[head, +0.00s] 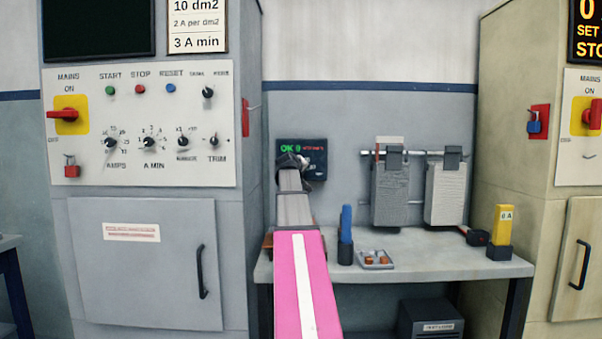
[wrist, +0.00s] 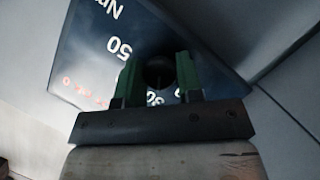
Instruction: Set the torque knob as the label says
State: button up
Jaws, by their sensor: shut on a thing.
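The torque knob (wrist: 158,72) is a dark round knob on a dark panel, seen in the wrist view between the two green fingers of my gripper (wrist: 158,80). My gripper is shut on it. The panel (wrist: 88,45) carries the white marks "Nm", "50" and "30" around the knob, tilted in this view, and some red text. The knob's pointer cannot be made out. In the head view the same dark panel (head: 316,160) hangs on the wall with green "OK" and red text, and my gripper (head: 293,161) covers its lower left part and hides the knob.
A grey bench (head: 430,258) stands below the panel, with a blue-handled tool (head: 346,235), a small tray (head: 375,260) and a yellow block marked "6 A" (head: 503,220). Grey plates (head: 390,195) hang behind. A control cabinet (head: 150,205) stands left; a placard (head: 197,24) is above.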

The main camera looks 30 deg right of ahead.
jog(key=shift+m+y, duration=0.3)
jog(key=shift+m, duration=0.1)
dwell(0.3)
jog(key=o, duration=0.9)
jog(key=v, duration=1)
jog(key=shift+s+a+r, duration=0.15)
jog(key=shift+s+a, duration=0.1)
